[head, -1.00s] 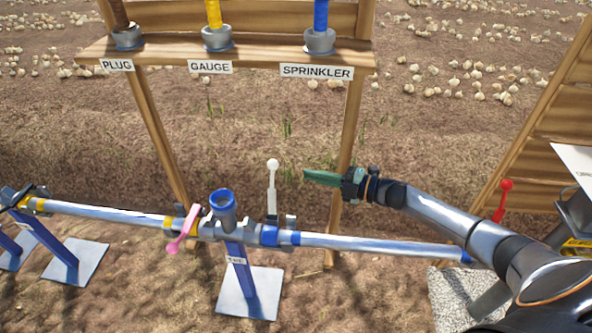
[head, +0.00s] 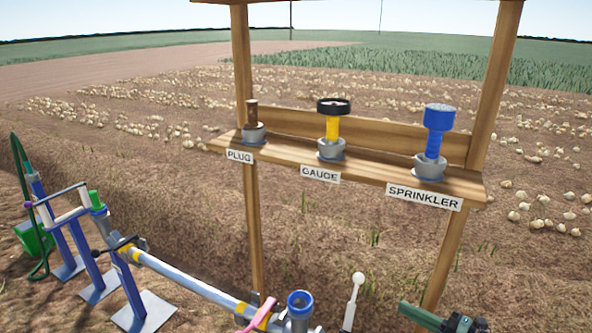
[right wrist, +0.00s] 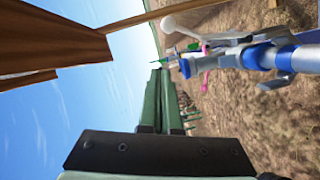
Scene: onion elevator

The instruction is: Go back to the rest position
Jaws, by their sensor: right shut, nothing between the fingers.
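My right gripper (head: 425,314) is at the bottom right of the head view, its green fingers pointing left. In the right wrist view its green fingers (right wrist: 158,100) are closed together with nothing between them. It is in the air, to the right of the white-knobbed lever (head: 353,300) and apart from it. The pipe line (head: 190,285) with its blue open-topped tee (head: 299,304) lies to the left. My left gripper is not in view.
A wooden shelf (head: 380,176) holds a brown plug (head: 252,114), a black-topped gauge (head: 333,128) and a blue sprinkler (head: 437,130). A pink lever (head: 262,314) sits near the tee. A green bucket (head: 35,240) and blue pipe stands are at the left. Open soil with scattered onions lies behind.

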